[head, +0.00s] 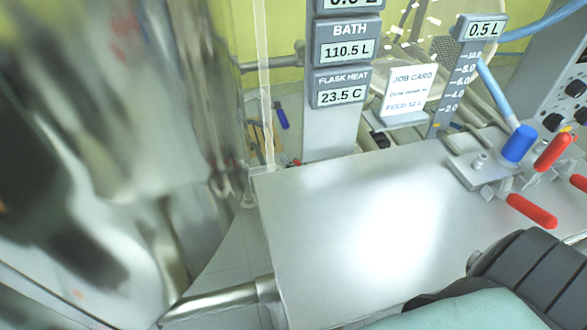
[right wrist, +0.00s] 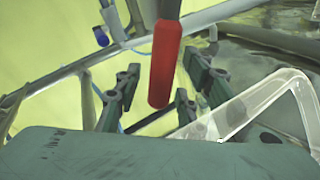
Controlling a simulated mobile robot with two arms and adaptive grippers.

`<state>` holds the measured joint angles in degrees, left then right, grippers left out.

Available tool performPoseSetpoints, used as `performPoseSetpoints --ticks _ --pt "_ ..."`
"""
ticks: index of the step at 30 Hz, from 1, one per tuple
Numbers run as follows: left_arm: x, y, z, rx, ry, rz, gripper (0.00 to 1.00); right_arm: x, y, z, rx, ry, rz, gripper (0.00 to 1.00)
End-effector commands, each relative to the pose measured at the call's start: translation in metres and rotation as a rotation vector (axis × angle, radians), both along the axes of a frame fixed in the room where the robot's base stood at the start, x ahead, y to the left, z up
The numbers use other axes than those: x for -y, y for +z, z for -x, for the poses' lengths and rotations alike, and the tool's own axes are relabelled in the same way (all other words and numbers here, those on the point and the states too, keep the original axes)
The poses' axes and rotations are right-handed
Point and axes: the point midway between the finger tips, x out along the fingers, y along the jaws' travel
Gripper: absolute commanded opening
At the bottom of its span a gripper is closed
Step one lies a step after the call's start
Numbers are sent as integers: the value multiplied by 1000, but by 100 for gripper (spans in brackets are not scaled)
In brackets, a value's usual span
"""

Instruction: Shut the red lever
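In the head view, a few red lever handles show at the right: an upper one (head: 552,151), a lower one (head: 532,211) and one at the edge (head: 579,182). They sit by a metal valve fitting on a steel top. My right gripper (right wrist: 160,88) is open in the right wrist view, its dark green fingers on both sides of a red handle (right wrist: 165,60). Gaps show between handle and fingers. I cannot tell which lever this is. In the head view, black and teal parts of my right arm fill the lower right; the fingertips are hidden. My left gripper is not in view.
The steel top (head: 320,215) is bare in its middle. A blue handle (head: 517,144) stands beside the red ones. Display panels (head: 341,95) and a job card (head: 410,90) stand behind. A large shiny, blurred surface fills the left. A clear frame (right wrist: 240,110) shows near my right fingers.

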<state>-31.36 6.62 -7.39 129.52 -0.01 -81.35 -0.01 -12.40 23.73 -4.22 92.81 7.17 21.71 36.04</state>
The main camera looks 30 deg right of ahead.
Motion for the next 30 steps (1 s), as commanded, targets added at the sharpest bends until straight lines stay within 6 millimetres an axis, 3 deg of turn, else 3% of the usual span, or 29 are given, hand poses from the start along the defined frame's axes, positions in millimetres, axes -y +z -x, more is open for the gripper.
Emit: performPoseSetpoints --ticks 11,24,30 --pt "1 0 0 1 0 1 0 1 -2 8 -2 0 0 38" --pt "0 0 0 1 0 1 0 17 -17 92 -4 0 1 38" --pt "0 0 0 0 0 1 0 22 -20 113 -2 0 0 38"
